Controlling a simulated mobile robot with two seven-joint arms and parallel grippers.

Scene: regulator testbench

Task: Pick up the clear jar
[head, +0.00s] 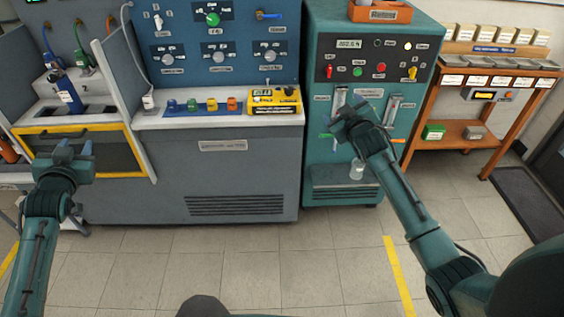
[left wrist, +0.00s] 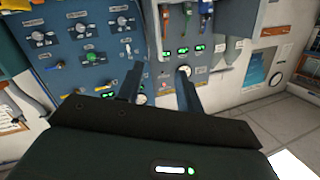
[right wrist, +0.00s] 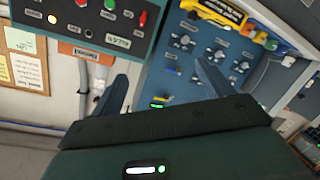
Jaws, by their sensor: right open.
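A small clear jar (head: 357,169) shows in the head view at the front of the teal cabinet, below my right gripper; what supports it is hard to make out. My right gripper (head: 343,117) is open and empty, above the jar and apart from it, in front of the cabinet's gauges. The right wrist view shows its two spread fingers (right wrist: 163,88) with nothing between them, and I cannot make out the jar there. My left gripper (head: 75,150) is open and empty, in front of the yellow-edged drawer. The left wrist view shows its fingers (left wrist: 158,85) apart.
The teal cabinet (head: 335,185) stands beside a grey bench (head: 245,165) carrying a yellow meter (head: 274,101) and several coloured fittings. A wooden shelf (head: 470,130) with bins is at the right. The tiled floor (head: 230,250) in front is clear.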

